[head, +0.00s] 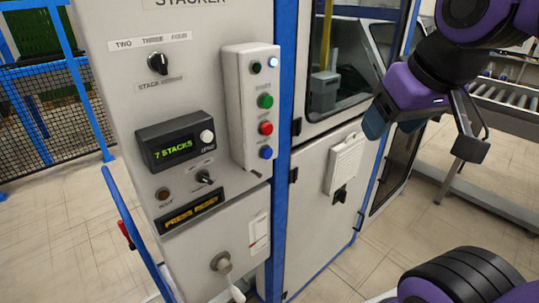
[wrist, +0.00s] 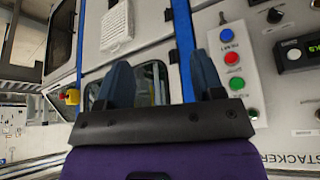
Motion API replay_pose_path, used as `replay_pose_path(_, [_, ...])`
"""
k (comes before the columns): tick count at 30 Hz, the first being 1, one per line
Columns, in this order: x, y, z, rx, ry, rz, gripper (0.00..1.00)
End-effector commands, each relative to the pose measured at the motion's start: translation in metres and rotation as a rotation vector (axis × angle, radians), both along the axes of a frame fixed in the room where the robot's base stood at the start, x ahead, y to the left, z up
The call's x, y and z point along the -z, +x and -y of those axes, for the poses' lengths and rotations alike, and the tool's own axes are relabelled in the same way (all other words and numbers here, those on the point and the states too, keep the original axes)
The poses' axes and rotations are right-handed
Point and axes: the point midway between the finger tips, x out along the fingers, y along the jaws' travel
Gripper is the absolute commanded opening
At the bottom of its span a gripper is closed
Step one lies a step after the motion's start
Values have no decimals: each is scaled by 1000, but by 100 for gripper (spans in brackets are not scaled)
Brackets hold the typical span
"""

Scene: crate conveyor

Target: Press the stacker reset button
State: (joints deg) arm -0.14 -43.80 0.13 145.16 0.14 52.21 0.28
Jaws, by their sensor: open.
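The stacker panel (head: 110,60) carries a pale button box (head: 236,110) on its right part. The box has a green button (head: 265,101), a red button (head: 266,128) and, lowest, a blue button (head: 266,152). The wrist view shows the blue button (wrist: 227,36) at the top, then the red (wrist: 232,58) and green (wrist: 237,84). Their labels are too small to read, so I cannot tell which is reset. My gripper (head: 424,138) is open and empty, right of the box and apart from it. Its fingers (wrist: 160,75) lie left of the buttons in the wrist view.
A display (head: 177,148) reads "7 STACKS"; a lower sign (head: 191,212) reads "PRESS RESET". A blue post (head: 285,100) and a windowed cabinet door (head: 325,190) stand right of the box. A roller conveyor (head: 505,97) is at the far right. A white-handled lever (head: 225,268) juts out low.

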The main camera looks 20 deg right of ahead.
Motion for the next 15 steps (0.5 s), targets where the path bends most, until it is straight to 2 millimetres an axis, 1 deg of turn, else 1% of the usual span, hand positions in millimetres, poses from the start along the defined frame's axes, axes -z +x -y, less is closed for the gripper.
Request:
replay_pose_path(1, [0, 0, 0, 0, 0, 0, 50])
replay_pose_path(2, [0, 0, 0, 0, 0, 0, 43])
replay_pose_path(3, [0, 0, 0, 0, 0, 0, 34])
replay_pose_path(5, [0, 0, 0, 0, 0, 0, 20])
replay_pose_path(6, [0, 0, 0, 0, 0, 0, 11])
replay_pose_path(7, [0, 0, 0, 0, 0, 0, 4])
replay_pose_path(8, [0, 0, 0, 0, 0, 0, 0])
replay_pose_path(15, [0, 0, 0, 0, 0, 0, 0])
